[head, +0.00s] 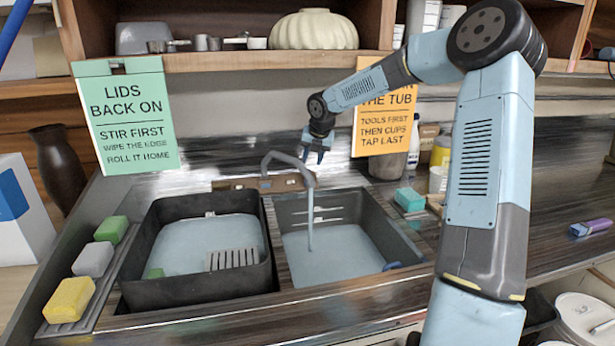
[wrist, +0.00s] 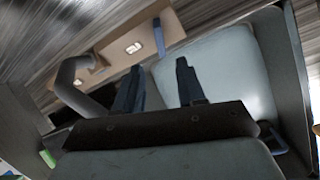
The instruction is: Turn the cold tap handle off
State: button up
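The grey curved tap (head: 292,163) rises from a tan base plate (head: 238,184) behind the sinks. A thin water stream (head: 310,225) falls from its spout into the right basin. My gripper (head: 317,157) is above and just right of the tap, pointing down. In the wrist view my gripper (wrist: 160,85) is open, with nothing between its two dark fingers. There the tap spout (wrist: 72,83) is at left, and a blue handle (wrist: 159,38) sticks out from the plate (wrist: 122,45), beyond the fingertips and apart from them. The handle is hard to make out in the head view.
The left sink holds a black tub (head: 195,292) with water and a grate. The right basin (head: 375,225) holds water; a small blue item (head: 391,266) sits at its front rim. An orange sign (head: 372,140) hangs close behind my gripper. A teal sponge (head: 409,199) lies right.

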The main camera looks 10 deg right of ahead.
jog(key=x, duration=0.9)
jog(key=shift+w+f, duration=0.1)
jog(key=shift+f, duration=0.25)
grip_shut()
